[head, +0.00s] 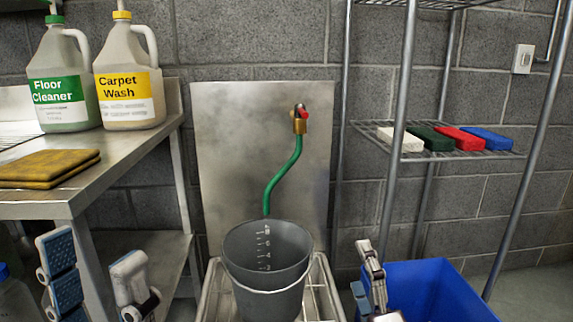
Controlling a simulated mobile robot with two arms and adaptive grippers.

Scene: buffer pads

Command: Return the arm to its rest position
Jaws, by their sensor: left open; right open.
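My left gripper (94,254) is at the lower left, in front of the steel table. Its two fingers stand well apart with nothing between them. My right gripper (363,272) is at the lower middle right, by the left side of the blue bin. Its fingers are seen partly edge-on, with nothing seen held. White (399,138), green (431,138), red (460,139) and blue (487,138) pads lie in a row on the wire shelf, apart from both grippers.
A grey bucket (268,248) stands below a green hose (283,178), between my grippers. A blue bin (432,287) is at the lower right. The steel table (128,158) holds two jugs and yellow pads (48,167). The wire shelf (505,154) stands at the right.

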